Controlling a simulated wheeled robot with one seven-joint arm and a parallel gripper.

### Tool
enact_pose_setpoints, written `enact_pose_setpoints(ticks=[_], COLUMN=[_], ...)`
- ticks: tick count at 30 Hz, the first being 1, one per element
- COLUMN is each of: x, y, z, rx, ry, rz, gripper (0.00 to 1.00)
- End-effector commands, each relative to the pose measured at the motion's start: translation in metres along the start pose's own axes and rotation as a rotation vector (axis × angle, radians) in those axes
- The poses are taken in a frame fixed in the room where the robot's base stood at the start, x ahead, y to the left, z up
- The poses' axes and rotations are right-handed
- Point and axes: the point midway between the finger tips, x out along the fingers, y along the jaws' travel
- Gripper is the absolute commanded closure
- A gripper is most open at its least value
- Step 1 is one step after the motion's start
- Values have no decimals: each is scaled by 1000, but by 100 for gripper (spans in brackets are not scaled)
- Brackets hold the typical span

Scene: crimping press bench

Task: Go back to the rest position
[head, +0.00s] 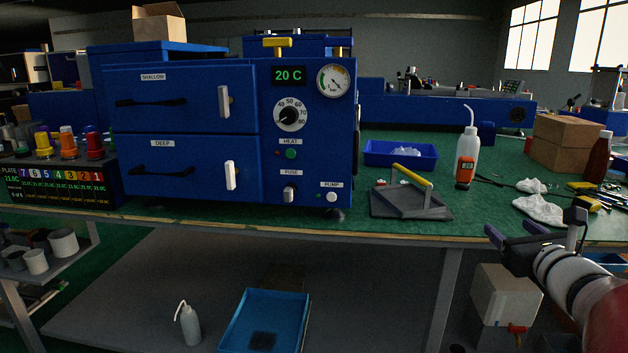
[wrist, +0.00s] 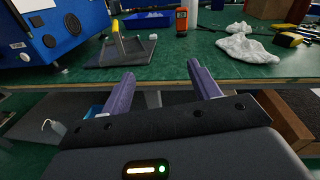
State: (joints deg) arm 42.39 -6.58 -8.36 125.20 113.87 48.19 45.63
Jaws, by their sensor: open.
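My gripper (head: 513,236) is at the right of the head view, in front of the bench's front edge. In the wrist view its two purple fingers (wrist: 160,88) stand apart with nothing between them, so it is open and empty. The blue press (head: 200,130) stands on the bench at the left, with its SHALLOW and DEEP drawers both shut. Its display (head: 288,75) reads 20 C. Part of the press (wrist: 50,35) also shows at the left of the wrist view.
A grey plate with a yellow handle (head: 412,200), a blue bin (head: 400,154), a white bottle (head: 467,150) and white cloths (head: 540,209) lie on the green bench top (head: 360,212). A blue tray (head: 265,320) sits on the lower shelf. The bench edge is close to my gripper.

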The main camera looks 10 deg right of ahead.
Motion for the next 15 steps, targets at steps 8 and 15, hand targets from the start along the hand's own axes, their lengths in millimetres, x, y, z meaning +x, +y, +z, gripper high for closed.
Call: enact_pose_setpoints(ticks=[8, 15], x=[-3, -33], y=[74, 176], z=[0, -15], rx=[-253, -687], ry=[50, 79], rz=[206, 528], gripper=[39, 39])
